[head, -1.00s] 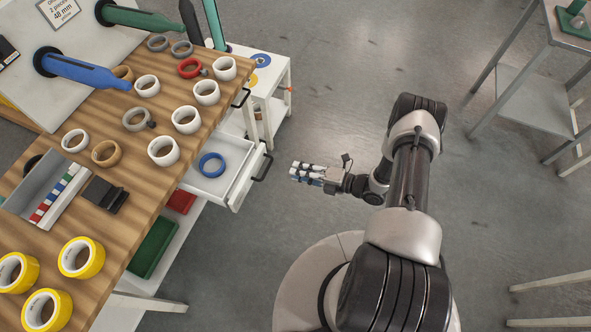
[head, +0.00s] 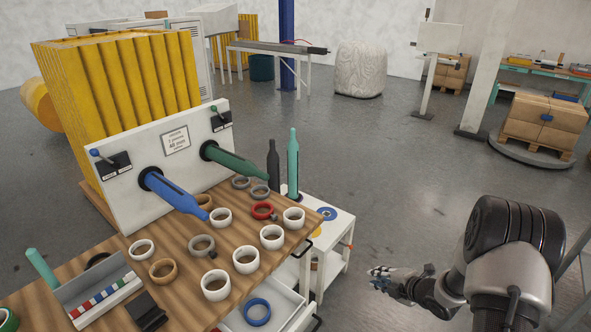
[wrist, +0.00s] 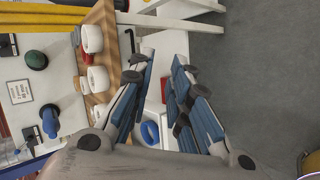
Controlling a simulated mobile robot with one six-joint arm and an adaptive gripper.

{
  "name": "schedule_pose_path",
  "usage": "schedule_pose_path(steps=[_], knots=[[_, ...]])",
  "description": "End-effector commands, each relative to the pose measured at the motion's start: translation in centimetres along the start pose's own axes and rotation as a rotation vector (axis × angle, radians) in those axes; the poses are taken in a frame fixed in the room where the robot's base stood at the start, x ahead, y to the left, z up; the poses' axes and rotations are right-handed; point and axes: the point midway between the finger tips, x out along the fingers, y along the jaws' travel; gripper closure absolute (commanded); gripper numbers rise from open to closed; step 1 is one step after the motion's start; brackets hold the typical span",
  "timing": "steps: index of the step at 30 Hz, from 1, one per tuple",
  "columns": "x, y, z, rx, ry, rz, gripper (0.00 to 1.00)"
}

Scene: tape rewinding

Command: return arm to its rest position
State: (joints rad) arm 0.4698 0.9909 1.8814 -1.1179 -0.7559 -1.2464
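My gripper (head: 380,274) is at the lower right in the head view, out over the floor to the right of the workbench, joined to my bent arm. In the wrist view its two blue-padded fingers (wrist: 166,60) stand apart with a clear gap between them. Nothing is held. A blue tape ring (head: 257,312) lies in the open drawer (head: 285,297) below the bench top. The ring also shows in the wrist view (wrist: 150,132), beyond the fingers and not gripped.
The wooden bench (head: 185,262) carries several white, grey, tan and red tape rings and a panel with blue (head: 172,192) and green (head: 235,160) spindles. A small white cart (head: 338,222) stands beside it. Grey floor (head: 400,190) is open to the right.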

Motion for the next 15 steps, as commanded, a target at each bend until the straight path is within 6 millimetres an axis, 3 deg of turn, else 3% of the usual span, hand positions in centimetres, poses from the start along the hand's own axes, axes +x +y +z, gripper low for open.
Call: schedule_pose_path(steps=[1,7,11,15], knots=[[-1.6,2.9,0.9,0.039,-0.063,-0.020,0.83],[-8.6,10.2,2.4,0.292,-0.300,-0.075,0.83],[-14.2,13.6,1.4,0.492,-0.431,-0.078,0.83],[-20.4,15.7,-1.4,0.732,-0.541,-0.061,0.83]])
